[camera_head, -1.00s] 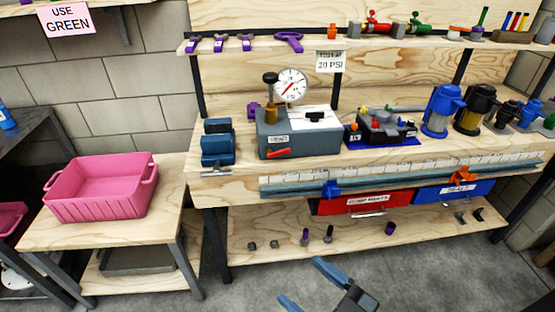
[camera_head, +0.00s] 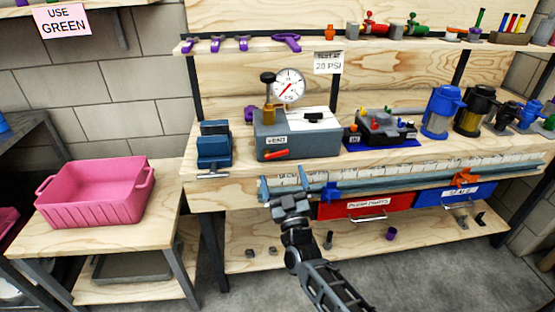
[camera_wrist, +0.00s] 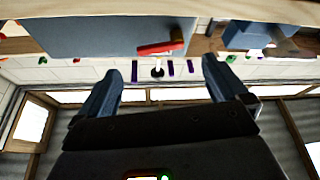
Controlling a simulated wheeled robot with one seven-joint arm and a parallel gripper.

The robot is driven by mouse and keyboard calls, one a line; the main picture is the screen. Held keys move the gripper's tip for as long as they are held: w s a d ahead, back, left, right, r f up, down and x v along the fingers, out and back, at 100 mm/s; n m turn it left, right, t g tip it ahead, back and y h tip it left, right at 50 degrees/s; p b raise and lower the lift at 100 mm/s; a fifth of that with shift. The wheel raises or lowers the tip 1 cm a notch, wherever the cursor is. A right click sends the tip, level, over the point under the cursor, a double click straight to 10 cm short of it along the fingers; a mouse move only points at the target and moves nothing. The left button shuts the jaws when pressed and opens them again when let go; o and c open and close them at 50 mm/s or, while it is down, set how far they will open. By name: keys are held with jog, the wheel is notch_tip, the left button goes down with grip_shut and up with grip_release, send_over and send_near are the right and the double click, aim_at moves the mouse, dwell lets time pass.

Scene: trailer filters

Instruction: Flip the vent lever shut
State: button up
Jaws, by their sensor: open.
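In the wrist view, the red lever (camera_wrist: 160,47) shows on the box face (camera_wrist: 100,36), beyond the space between my fingers. My gripper (camera_head: 290,194) is in front of the bench's front edge, below the lever and apart from it. In the wrist view, my gripper (camera_wrist: 160,82) has its two blue fingers wide apart with nothing between them.
A pressure gauge (camera_head: 288,85) and a brass-coloured fitting stand at the box's left. A blue device (camera_head: 213,148) sits left of the box and a black fixture (camera_head: 382,130) to its right. A ruler rail (camera_head: 400,180) runs along the bench front above red and blue drawers.

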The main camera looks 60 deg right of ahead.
aim_at(276, 156)
jog(key=x, duration=0.7)
jog(key=shift+p, duration=0.3)
jog(key=c, duration=1.1)
jog(key=shift+o, duration=0.2)
jog(key=shift+w+a+f+m+b, duration=0.1)
jog(key=shift+f+m+b, duration=0.2)
jog(key=shift+m, duration=0.4)
jog(key=shift+m+g+h, duration=0.6)
jog(key=shift+m+g, duration=0.1)
jog(key=shift+m, duration=0.8)
